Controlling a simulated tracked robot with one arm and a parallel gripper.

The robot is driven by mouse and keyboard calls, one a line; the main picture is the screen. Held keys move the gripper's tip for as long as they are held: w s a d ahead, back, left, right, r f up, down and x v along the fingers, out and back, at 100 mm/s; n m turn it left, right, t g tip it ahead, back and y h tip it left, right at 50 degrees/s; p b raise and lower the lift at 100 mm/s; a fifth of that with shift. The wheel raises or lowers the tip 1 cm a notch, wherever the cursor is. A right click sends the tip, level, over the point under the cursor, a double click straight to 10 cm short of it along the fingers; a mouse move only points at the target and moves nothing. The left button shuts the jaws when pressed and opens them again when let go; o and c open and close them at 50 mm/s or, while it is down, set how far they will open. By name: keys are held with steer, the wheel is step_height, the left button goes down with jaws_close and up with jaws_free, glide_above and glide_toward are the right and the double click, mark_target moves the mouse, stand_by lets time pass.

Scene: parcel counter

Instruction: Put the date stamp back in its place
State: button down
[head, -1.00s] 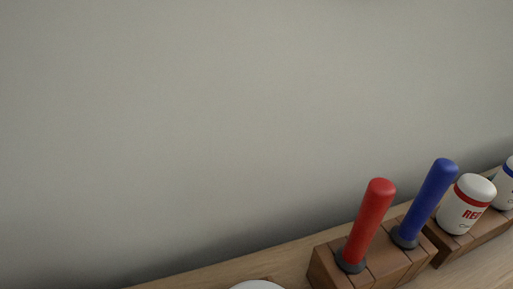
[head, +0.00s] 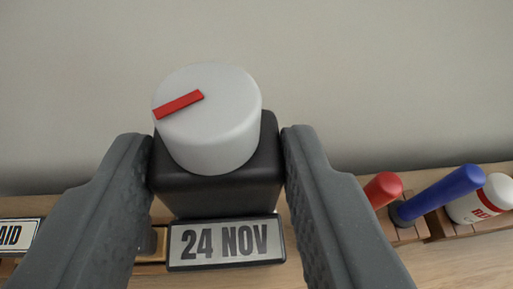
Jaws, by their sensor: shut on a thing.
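The date stamp (head: 225,245) has a black body, a pale grey round knob with a red bar on top, and a front plate reading "24 NOV". It is in the middle of the head view. My gripper (head: 216,160) is shut on it, one dark grey finger on each side of the black body. The stamp's underside is hidden, so I cannot tell whether it touches anything below. The stamp and fingers hide much of the wooden rack behind.
To the right stand a red handle (head: 383,188), a blue handle (head: 440,193) and a white bottle with red lettering (head: 484,203) in wooden blocks. At the lower left is a plate ending in "AID" (head: 17,235). A plain grey wall (head: 380,70) fills the back.

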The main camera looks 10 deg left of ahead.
mark_target(227, 242)
steer(key=shift+f, duration=0.15)
steer(key=shift+f+b, duration=0.85)
steer(key=shift+f, duration=1.3)
steer(key=shift+s+f+b, duration=0.1)
steer(key=shift+f+b, duration=0.85)
steer(key=shift+f, duration=1.95)
steer(key=c, duration=1.1)
jaws_free()
steer(key=shift+o, duration=0.2)
steer(key=shift+v, duration=2.6)
steer(key=o, duration=0.6)
steer(key=shift+c, duration=0.2)
